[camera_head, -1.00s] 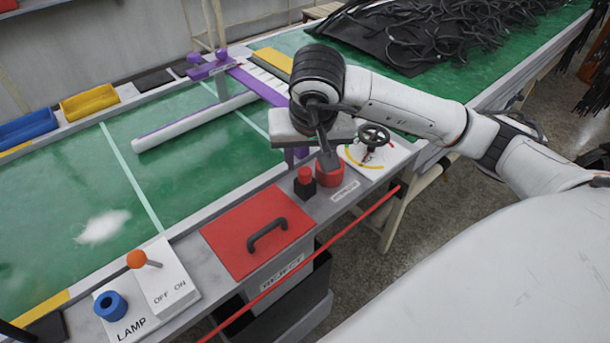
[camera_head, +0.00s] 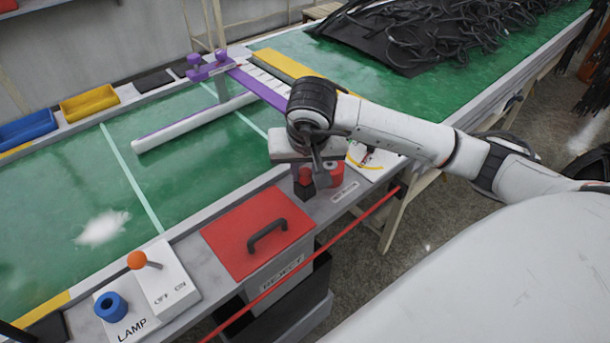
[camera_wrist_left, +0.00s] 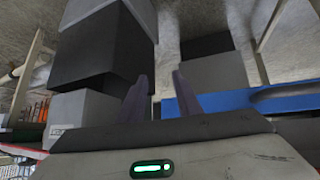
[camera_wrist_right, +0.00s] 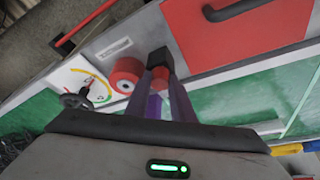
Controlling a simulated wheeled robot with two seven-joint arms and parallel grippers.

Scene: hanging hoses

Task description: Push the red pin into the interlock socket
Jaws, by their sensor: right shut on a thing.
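The red pin (camera_head: 305,176) is a short red piece at a small black block (camera_head: 304,190), which I take for the socket, on the bench ledge. My right gripper (camera_head: 313,168) comes down over it from above. In the right wrist view, the fingers (camera_wrist_right: 161,88) are shut on the red pin (camera_wrist_right: 161,76), in line with the black block (camera_wrist_right: 160,57). How deep the pin sits is hidden. My left gripper (camera_wrist_left: 161,92) is open and empty in the left wrist view, over the floor.
A red round knob (camera_head: 333,172) stands close beside the black block, with a handwheel (camera_wrist_right: 77,98) on a dial plate beyond. A red lid with a black handle (camera_head: 267,236) lies to the left. A red rail (camera_head: 300,263) runs along the front.

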